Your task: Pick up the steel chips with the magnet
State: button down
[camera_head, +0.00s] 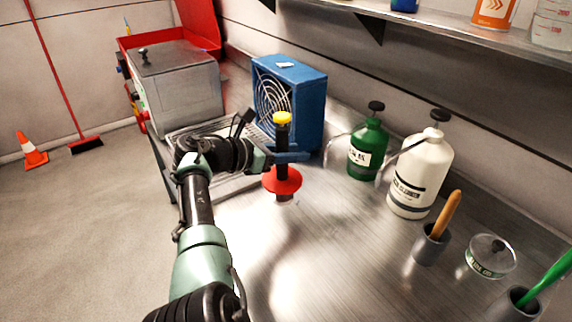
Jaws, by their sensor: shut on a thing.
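The magnet has a yellow knob on top, a black stem and a red disc (282,181) low down. My gripper (287,157) is shut on the magnet's black stem, between knob and disc, and holds it upright above the steel bench. A short pale grey part shows just below the red disc; whether it belongs to the magnet or is steel chips I cannot tell. I cannot make out any steel chips clearly. The surface directly under the disc is partly hidden.
A blue fan box (303,110) stands behind the magnet. A green bottle (366,150) and a white bottle (420,178) stand to the right, with a brush cup (431,248) and a lidded dish (490,257) nearer. The bench (340,250) in front is clear.

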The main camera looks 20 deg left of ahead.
jog(key=w+b, duration=0.1)
jog(key=b, duration=0.1)
jog(key=w+d+b, duration=0.1)
jog(key=b, duration=0.1)
jog(key=w+b, duration=0.1)
jog(key=b, duration=0.1)
jog(key=shift+w+d+b, duration=0.15)
jog(key=shift+d+b, duration=0.1)
jog(key=shift+b, duration=0.1)
jog(key=shift+r, duration=0.15)
jog(key=shift+f, duration=0.2)
jog(key=shift+f+b, duration=0.5)
jog(key=shift+f, duration=0.15)
jog(key=shift+r, duration=0.2)
jog(key=shift+r+p, duration=0.65)
jog(key=shift+p, duration=0.25)
